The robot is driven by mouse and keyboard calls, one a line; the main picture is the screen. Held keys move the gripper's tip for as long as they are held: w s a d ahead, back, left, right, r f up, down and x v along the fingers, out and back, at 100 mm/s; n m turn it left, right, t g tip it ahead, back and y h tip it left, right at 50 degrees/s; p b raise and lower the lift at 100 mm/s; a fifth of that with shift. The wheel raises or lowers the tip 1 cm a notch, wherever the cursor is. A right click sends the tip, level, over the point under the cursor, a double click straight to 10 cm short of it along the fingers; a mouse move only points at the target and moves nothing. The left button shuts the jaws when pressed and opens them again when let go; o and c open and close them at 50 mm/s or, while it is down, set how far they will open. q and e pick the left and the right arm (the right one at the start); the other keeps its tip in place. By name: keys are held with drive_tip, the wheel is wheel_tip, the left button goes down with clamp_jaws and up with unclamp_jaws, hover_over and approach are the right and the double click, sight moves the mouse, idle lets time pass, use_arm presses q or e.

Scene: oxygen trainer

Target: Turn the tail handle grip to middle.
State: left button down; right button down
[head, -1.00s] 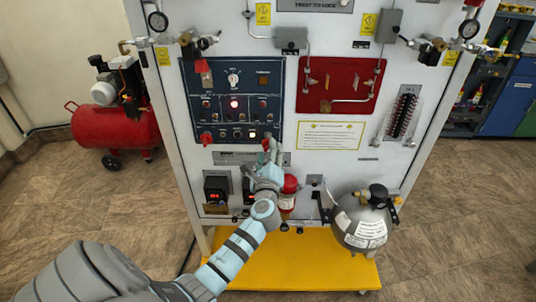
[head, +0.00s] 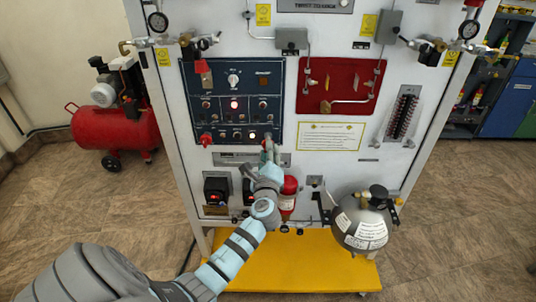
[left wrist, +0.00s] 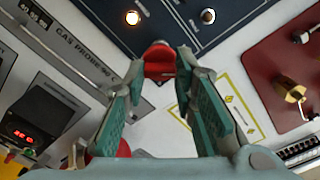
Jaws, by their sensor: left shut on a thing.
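A red handle (left wrist: 158,66), which I take to be the tail handle grip, stands below the lower edge of the blue panel (head: 212,88) in the left wrist view. My left gripper (head: 269,148) reaches up to it from below, with a green-padded finger on either side. It is shut on the red handle. In the head view my gripper hides most of the handle, so its exact angle cannot be read there. My right gripper is not in view.
A red cylinder (head: 288,196) is just right of my left wrist. A red panel (head: 330,82) with piping is right of the blue one. A red compressor (head: 115,137) stands at the left.

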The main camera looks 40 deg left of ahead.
use_arm(q)
drive_tip(key=shift+n+b, duration=1.9)
drive_tip(key=shift+n, duration=2.1)
drive_tip(key=c, duration=1.3)
unclamp_jaws()
drive_tip(key=v, duration=1.2)
